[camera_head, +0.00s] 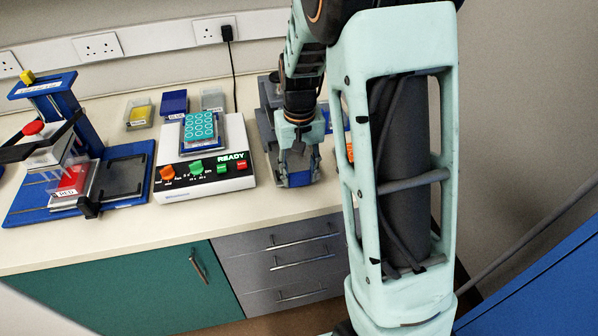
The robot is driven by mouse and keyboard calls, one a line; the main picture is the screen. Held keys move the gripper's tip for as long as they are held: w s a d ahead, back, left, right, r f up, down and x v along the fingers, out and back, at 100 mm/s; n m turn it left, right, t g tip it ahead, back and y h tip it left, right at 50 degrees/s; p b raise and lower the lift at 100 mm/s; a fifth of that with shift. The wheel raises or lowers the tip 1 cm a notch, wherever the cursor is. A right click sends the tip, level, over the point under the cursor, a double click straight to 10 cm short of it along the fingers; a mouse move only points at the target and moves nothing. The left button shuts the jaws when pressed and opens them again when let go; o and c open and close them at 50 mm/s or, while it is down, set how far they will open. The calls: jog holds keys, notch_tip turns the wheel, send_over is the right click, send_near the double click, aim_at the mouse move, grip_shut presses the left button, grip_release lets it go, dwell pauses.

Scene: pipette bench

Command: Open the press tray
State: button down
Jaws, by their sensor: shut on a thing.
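A dark grey and blue device, which looks like the press (264,122), stands on the bench right of the white instrument, largely hidden behind my arm. My gripper (298,172) points down at its front, near the bench's front edge. It is shut on a dark grey-blue piece (300,180) low at the front, which appears to be the press tray. The fingertips and the exact grip are mostly hidden. I cannot tell how far the tray stands out.
A white instrument (204,181) marked READY, with a teal well plate (199,126) on it, stands close to the left. A blue stand (123,176) with a red knob and red block is at far left. Small boxes (174,103) stand behind. Drawers (285,258) are below the bench.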

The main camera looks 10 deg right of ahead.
jog(key=c, duration=1.2)
grip_release()
jog(key=shift+o, duration=0.2)
jog(key=shift+r, duration=0.1)
notch_tip(320, 180, up, 12)
jog(key=shift+w, duration=0.1)
